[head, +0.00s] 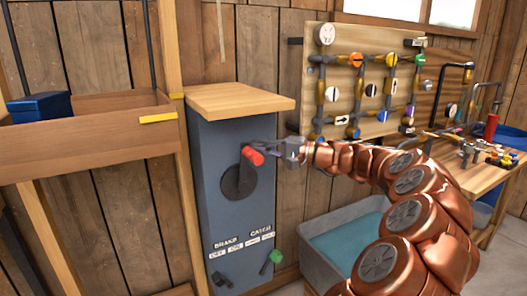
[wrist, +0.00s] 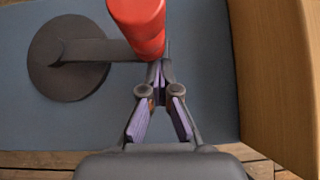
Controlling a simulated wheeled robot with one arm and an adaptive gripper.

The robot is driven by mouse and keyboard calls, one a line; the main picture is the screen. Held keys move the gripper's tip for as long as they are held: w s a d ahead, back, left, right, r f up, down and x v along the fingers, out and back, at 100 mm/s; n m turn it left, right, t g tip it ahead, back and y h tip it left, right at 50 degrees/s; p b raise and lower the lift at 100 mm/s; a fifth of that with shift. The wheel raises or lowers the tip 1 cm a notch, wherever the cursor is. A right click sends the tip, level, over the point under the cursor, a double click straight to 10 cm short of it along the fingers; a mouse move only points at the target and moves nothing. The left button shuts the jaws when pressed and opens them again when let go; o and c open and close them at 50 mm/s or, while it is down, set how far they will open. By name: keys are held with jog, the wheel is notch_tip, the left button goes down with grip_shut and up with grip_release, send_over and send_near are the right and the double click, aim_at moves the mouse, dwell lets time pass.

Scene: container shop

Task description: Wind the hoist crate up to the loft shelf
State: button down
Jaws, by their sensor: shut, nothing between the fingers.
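The wooden hoist crate (head: 80,144) hangs on dark ropes at the left, with a blue box (head: 39,106) in it. A yellow mark on its rim sits slightly lower in the picture than one on the post. The grey winch cabinet (head: 214,195) carries a dark crank disc (head: 237,183) and an arm ending in a red handle (head: 253,156), at the upper right of the disc. My gripper (head: 268,147) is shut and empty beside the handle. In the wrist view its fingertips (wrist: 157,68) meet at the lower end of the red handle (wrist: 140,27); contact is unclear. I cannot identify the loft shelf.
Low on the cabinet are a dark brake lever (head: 223,279) and a green catch lever (head: 270,261), tilted up-right. A grey tub (head: 312,258) stands right of the cabinet. A pipe board (head: 345,78) hangs behind my arm, and a workbench (head: 487,180) stands at right.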

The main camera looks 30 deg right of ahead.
dwell(0.4)
jog(key=w+d+v, duration=0.1)
jog(key=d+v, duration=0.1)
jog(key=v, duration=1)
jog(key=shift+d+f, duration=0.35)
jog(key=shift+w, duration=0.15)
